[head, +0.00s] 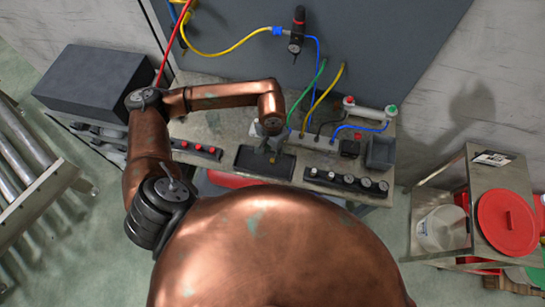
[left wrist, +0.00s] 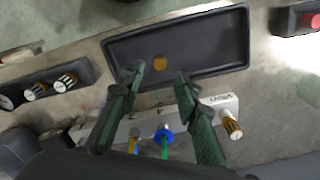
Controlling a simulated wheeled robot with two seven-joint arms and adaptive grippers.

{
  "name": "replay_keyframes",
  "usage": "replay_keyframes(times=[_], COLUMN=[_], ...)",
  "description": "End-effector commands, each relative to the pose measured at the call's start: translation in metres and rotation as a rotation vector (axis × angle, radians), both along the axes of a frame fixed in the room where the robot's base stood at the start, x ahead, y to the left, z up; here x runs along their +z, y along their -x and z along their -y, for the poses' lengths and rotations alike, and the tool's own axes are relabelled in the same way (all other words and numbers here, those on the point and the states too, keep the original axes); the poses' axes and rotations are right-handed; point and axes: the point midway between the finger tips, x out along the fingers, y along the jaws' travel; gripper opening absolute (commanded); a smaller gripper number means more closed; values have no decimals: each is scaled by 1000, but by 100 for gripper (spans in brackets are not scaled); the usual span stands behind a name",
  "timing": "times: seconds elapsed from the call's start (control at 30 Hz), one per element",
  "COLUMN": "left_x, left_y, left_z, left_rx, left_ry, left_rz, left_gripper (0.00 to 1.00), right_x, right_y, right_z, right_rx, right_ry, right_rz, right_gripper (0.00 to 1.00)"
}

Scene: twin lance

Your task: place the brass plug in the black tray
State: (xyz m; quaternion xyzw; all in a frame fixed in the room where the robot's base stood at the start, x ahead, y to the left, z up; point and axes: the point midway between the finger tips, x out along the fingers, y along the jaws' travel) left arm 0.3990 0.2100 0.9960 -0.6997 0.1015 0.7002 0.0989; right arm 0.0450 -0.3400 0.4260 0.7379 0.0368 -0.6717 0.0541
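The black tray (left wrist: 215,48) is a shallow rectangle on the steel bench; it also shows in the head view (head: 245,163). The brass plug (left wrist: 160,62) shows as a small round golden end against the tray floor, near the tray's side closest to the white socket block. My left gripper (left wrist: 160,74) is open, its green fingers apart on either side of the plug with clear gaps, so it is not holding it. In the head view my left gripper (head: 272,145) points down over the tray. My right gripper is not in view.
A white socket block (left wrist: 200,108) with hoses and a brass fitting (left wrist: 231,126) lies beside the tray. A row of knobs (head: 346,182) and a red-button box (head: 196,149) flank the tray. A grey bin (head: 380,152) stands to the right.

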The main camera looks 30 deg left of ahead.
Motion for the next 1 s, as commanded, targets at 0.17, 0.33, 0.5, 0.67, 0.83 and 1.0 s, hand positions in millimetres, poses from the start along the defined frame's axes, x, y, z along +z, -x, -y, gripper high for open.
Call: replay_keyframes(times=[0.17, 0.33, 0.5, 0.67, 0.83, 1.0], left_x=[37, 60, 70, 71, 71, 71], left_y=[-2, -1, 0, 0, 0, 0], left_z=[-1, -1, -1, 0, 0, 0], left_rx=[-1, 0, 0, 0, 0, 0], left_ry=[-2, -2, -1, 0, 0, 0], left_rz=[5, 2, 0, -1, -1, -1], left_gripper=[30, 30, 30, 30, 30, 30], right_x=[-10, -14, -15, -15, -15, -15], right_y=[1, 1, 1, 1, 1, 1], right_z=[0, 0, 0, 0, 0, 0], right_rx=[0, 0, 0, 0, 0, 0], right_ry=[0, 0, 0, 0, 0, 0], right_rz=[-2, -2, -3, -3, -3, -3], right_gripper=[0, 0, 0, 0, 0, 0])
